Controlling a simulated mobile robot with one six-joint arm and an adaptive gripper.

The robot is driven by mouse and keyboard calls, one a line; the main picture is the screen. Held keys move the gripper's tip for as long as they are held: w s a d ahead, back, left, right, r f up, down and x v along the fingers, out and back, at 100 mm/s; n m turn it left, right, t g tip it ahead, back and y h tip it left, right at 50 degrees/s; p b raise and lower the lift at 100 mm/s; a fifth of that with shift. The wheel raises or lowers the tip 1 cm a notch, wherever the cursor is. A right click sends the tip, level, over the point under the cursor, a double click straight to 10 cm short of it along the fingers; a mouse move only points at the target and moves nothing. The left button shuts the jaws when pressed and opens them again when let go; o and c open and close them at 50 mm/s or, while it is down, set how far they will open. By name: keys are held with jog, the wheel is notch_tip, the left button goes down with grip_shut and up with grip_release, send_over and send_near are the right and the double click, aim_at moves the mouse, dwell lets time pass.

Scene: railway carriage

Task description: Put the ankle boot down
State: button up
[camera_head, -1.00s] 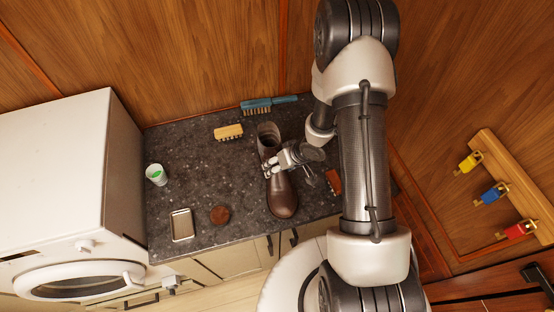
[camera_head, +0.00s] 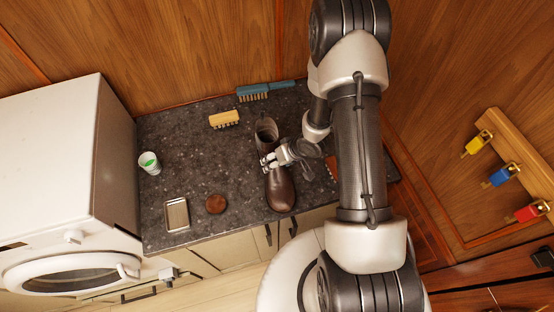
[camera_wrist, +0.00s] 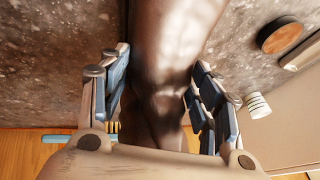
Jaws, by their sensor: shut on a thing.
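The dark brown ankle boot (camera_head: 281,188) is over the right part of the dark speckled counter (camera_head: 185,150), its toe toward the front edge and its open shaft toward the back wall. My gripper (camera_head: 269,162) is shut on the boot around its middle. In the wrist view the boot (camera_wrist: 172,45) runs between the two blue-padded fingers of my gripper (camera_wrist: 158,100). I cannot tell whether the sole touches the counter. Part of the boot's side is hidden by my gripper.
A white-and-green cup (camera_head: 149,163), a metal tin (camera_head: 176,215) and a round brown tin (camera_head: 216,204) are left of the boot. A reddish-brown brush (camera_head: 332,168) lies close at right.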

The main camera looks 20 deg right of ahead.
jog(key=shift+w+f, duration=0.1)
jog(key=shift+f, duration=0.2)
jog(key=shift+f, duration=0.2)
dwell(0.3)
jog(key=o, duration=1.6)
jog(key=v, duration=1.2)
jog(key=shift+c, duration=0.2)
grip_shut()
